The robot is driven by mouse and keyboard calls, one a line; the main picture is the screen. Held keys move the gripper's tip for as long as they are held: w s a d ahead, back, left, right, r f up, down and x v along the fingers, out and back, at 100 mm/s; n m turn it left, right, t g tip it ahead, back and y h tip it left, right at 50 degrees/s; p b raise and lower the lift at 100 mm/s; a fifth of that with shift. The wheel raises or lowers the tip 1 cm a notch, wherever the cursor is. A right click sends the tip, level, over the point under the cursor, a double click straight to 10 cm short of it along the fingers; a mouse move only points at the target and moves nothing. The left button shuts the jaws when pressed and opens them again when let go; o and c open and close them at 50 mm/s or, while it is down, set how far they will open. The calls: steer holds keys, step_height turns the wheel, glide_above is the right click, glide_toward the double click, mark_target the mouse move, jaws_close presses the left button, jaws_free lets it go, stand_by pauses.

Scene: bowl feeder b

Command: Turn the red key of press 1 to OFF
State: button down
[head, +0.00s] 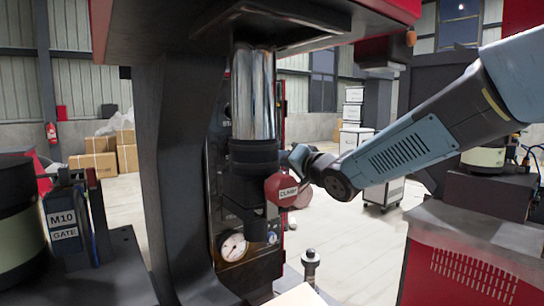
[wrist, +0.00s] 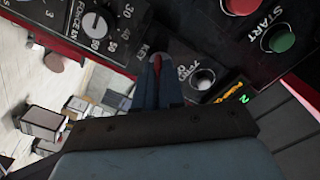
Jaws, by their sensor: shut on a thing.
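The red key (wrist: 157,66) shows as a thin red strip between the fingertips of my gripper (wrist: 158,72) in the wrist view. My gripper is shut on it, against the dark control panel (wrist: 200,55) beside the word KEY. The fingers hide most of the key and its marks, so I cannot tell which position it points to.
A small knob (wrist: 203,79) with an OFF mark sits close right of my fingers. A FORCE dial (wrist: 96,24), a red button (wrist: 241,4) and a green START button (wrist: 281,38) are nearby. A gauge (head: 233,246) and thick press frame (head: 175,170) crowd the left.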

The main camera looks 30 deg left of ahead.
steer(key=shift+f+n, duration=0.1)
steer(key=shift+n, duration=0.6)
steer(key=n, duration=0.5)
steer(key=shift+w, duration=0.1)
steer(key=n, duration=0.3)
steer(key=shift+n, duration=0.4)
steer(key=c, duration=1.2)
jaws_free()
steer(key=shift+o, duration=0.2)
steer(key=shift+d, duration=0.1)
